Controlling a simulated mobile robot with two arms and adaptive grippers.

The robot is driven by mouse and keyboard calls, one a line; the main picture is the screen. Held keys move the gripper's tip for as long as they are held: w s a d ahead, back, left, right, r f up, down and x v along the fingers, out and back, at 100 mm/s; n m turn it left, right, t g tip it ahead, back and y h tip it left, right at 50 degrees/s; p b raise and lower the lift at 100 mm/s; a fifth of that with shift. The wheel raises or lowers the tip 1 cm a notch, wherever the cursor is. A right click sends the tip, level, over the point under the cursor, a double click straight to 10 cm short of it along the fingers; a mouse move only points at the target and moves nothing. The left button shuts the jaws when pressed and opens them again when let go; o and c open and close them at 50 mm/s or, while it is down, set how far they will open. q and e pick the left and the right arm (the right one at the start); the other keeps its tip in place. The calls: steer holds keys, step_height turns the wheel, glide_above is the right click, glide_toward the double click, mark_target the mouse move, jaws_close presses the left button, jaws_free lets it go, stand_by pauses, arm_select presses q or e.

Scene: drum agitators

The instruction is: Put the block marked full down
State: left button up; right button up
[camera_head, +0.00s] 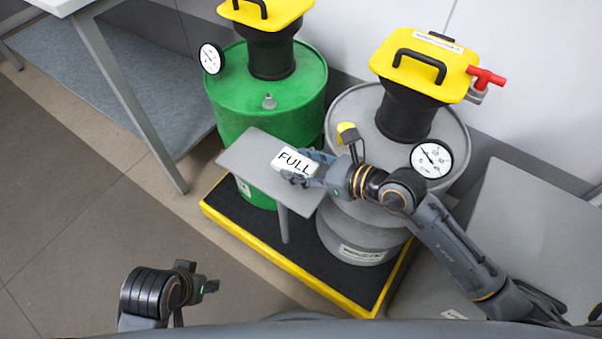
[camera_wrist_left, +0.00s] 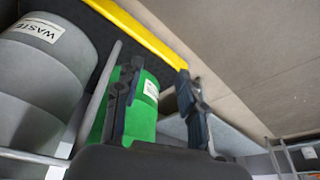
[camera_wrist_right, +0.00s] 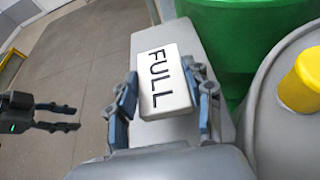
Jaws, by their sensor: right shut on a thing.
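The white block marked FULL (camera_head: 295,161) is between the fingers of my right gripper (camera_head: 307,168), over the small grey shelf (camera_head: 246,153) in front of the drums. In the right wrist view the block (camera_wrist_right: 164,80) lies between both fingertips of the gripper (camera_wrist_right: 163,98), its lettering facing the camera. The shelf surface (camera_wrist_right: 187,40) shows behind it. I cannot tell whether the block touches the shelf. My left gripper (camera_head: 211,287) is low at the lower left, away from the shelf. In the left wrist view its fingers (camera_wrist_left: 160,88) are apart with nothing held between them.
A green drum (camera_head: 268,100) and a grey drum (camera_head: 358,217) with yellow-topped agitators stand on a black, yellow-edged pallet (camera_head: 292,268). A gauge (camera_head: 431,159) and a red handle (camera_head: 486,77) are near my right arm. A grey table (camera_head: 533,240) stands at right. Floor is clear at left.

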mark_target(301, 172)
steer(key=shift+w+f, duration=0.15)
steer(key=shift+f, duration=0.1)
step_height(301, 172, down, 2)
steer(key=shift+f+b, duration=0.25)
steer(key=shift+b, duration=0.4)
arm_select(q)
steer(key=shift+v, duration=0.8)
arm_select(e)
steer(key=shift+f, duration=0.25)
arm_select(q)
steer(key=shift+s, duration=0.15)
arm_select(e)
steer(key=shift+f, duration=0.15)
steer(key=o, duration=1.1)
arm_select(q)
steer(key=shift+f, duration=0.1)
arm_select(e)
steer(key=shift+o, duration=0.2)
